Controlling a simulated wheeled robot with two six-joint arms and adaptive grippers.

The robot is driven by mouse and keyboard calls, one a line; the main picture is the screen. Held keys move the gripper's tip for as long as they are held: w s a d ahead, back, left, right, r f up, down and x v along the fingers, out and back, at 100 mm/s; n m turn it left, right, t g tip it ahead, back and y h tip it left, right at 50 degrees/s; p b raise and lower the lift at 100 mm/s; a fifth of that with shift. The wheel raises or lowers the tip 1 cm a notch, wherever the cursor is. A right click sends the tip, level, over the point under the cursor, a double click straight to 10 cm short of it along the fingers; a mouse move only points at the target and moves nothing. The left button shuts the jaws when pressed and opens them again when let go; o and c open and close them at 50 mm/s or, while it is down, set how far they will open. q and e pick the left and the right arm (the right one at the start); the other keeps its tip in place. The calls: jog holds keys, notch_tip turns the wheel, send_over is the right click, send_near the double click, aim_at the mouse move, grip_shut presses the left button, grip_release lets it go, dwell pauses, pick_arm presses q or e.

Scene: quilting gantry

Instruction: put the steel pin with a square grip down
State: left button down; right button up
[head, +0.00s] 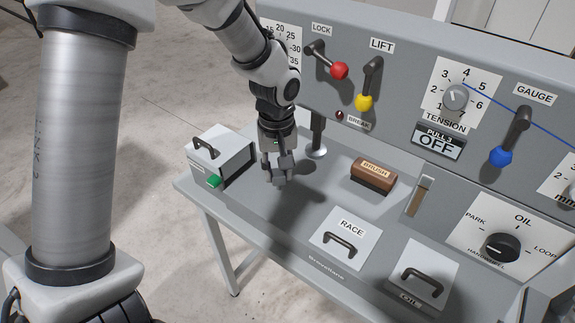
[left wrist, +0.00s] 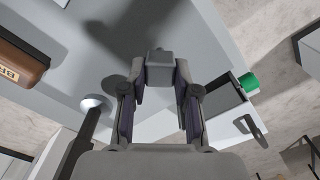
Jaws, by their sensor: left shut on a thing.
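My left gripper (head: 275,178) hangs fingers-down over the left part of the grey console's tabletop (head: 290,210). It is shut on the steel pin with a square grip. In the left wrist view, the pin's grey square grip (left wrist: 160,66) sits between the fingertips of my left gripper (left wrist: 159,76). A shadow on the tabletop lies apart from the fingers, so the pin looks held above the surface; the exact gap cannot be told. My right gripper is not in view.
A grey box with a handle and green tab (head: 214,181) stands left of the gripper. The brush (head: 373,175) lies farther right. Covers RACE (head: 345,237) and OIL (head: 424,275) are at the front.

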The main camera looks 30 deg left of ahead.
aim_at(278, 179)
pick_arm(q)
notch_tip(278, 179, down, 3)
jog(key=shift+f+p, duration=0.2)
jog(key=shift+p, duration=0.2)
jog(key=shift+w+a+f, duration=0.15)
jog(key=shift+w, duration=0.05)
jog(key=shift+s+f, duration=0.1)
jog(key=shift+s, duration=0.1)
jog(key=c, duration=1)
grip_release()
jog(key=shift+o, duration=0.7)
jog(key=shift+w, duration=0.1)
jog(key=shift+r, duration=0.4)
notch_tip(278, 179, up, 12)
jog(key=shift+f+b, duration=0.1)
jog(key=shift+b, duration=0.4)
